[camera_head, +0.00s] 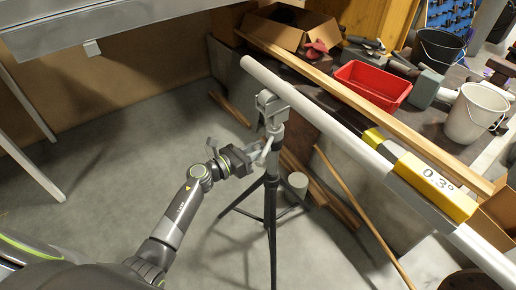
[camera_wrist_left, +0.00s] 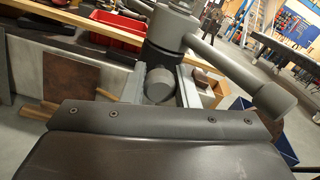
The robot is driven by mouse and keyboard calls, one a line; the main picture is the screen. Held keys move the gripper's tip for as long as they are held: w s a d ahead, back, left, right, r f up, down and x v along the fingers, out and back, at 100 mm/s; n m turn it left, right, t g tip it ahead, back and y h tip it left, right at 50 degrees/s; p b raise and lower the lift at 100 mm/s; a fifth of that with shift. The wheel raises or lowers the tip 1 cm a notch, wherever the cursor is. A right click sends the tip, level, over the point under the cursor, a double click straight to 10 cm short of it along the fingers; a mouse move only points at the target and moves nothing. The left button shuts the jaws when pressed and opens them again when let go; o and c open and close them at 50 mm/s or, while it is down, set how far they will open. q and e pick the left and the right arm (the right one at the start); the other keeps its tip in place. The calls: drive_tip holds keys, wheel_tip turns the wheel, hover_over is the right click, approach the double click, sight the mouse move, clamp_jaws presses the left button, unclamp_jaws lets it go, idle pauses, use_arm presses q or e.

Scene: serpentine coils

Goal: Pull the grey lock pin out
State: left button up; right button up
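My left gripper (camera_head: 262,152) is at the tripod head, just below the long grey tube. In the left wrist view its two pale fingers (camera_wrist_left: 160,90) stand on either side of a round grey knob, which looks like the grey lock pin (camera_wrist_left: 158,86). The gripper looks open around it, with narrow gaps; contact is hard to make out. The pin's far end is hidden in the dark tripod collar (camera_wrist_left: 160,52). A grey lever handle (camera_wrist_left: 245,78) sticks out to the right above it. In the head view the pin is hidden by the gripper. My right gripper is not in view.
Behind are a red tray (camera_head: 372,84), buckets (camera_head: 475,112) and planks. Floor to the left is clear.

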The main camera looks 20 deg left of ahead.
use_arm(q)
clamp_jaws()
drive_tip(key=v, duration=0.2)
drive_tip(key=shift+s+a+f, duration=0.1)
drive_tip(key=shift+s+a, duration=0.1)
drive_tip(key=shift+o, duration=2.3)
unclamp_jaws()
drive_tip(key=o, duration=0.4)
drive_tip(key=shift+s+a, duration=0.15)
drive_tip(key=shift+s, duration=0.05)
